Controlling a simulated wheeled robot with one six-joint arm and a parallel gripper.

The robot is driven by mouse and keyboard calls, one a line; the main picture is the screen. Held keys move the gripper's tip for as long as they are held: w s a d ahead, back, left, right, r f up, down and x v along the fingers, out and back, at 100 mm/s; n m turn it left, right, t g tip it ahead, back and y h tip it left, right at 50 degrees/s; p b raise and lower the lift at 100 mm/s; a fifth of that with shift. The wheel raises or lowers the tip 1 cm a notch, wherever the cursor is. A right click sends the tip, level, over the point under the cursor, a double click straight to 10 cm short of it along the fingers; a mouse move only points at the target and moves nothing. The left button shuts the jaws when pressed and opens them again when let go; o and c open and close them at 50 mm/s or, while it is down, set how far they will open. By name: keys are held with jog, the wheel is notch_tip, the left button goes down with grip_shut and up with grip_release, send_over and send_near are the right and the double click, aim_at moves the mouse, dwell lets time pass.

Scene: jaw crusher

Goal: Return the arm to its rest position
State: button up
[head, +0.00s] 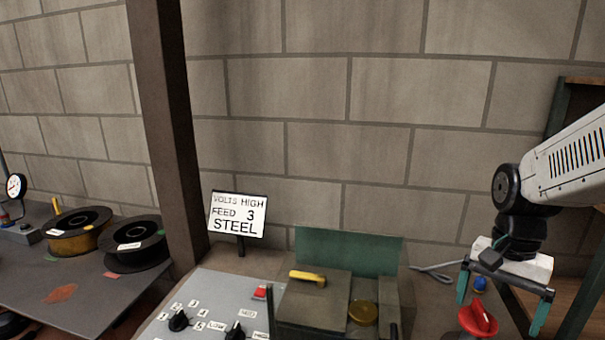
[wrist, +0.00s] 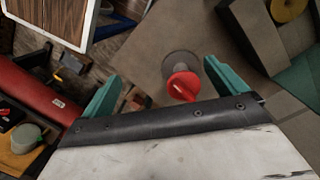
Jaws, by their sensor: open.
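My gripper (head: 503,308) hangs from my arm at the right of the head view, its teal fingers pointing down and spread apart. In the wrist view my gripper (wrist: 161,84) is open with nothing between its fingers. A red knob (head: 478,320) stands below and between the fingers in the head view. The same red knob (wrist: 183,87) on a round grey base shows beyond the fingertips in the wrist view. I cannot tell the exact gap between knob and fingers.
A control panel (head: 208,312) with black dials and a green-backed box (head: 348,250) with a yellow handle stand left of my gripper. A sign (head: 238,214) reads "VOLTS HIGH FEED 3 STEEL". Spools (head: 136,246) lie far left. A wooden shelf (head: 580,84) is at the right. Wall space above is clear.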

jog(key=s+a+r+n+t, duration=0.2)
jog(key=s+a+r+n, duration=0.5)
jog(key=s+a+n, duration=0.2)
jog(key=shift+s+n+t, duration=0.4)
jog(key=shift+s, duration=0.85)
jog(key=shift+r, duration=0.1)
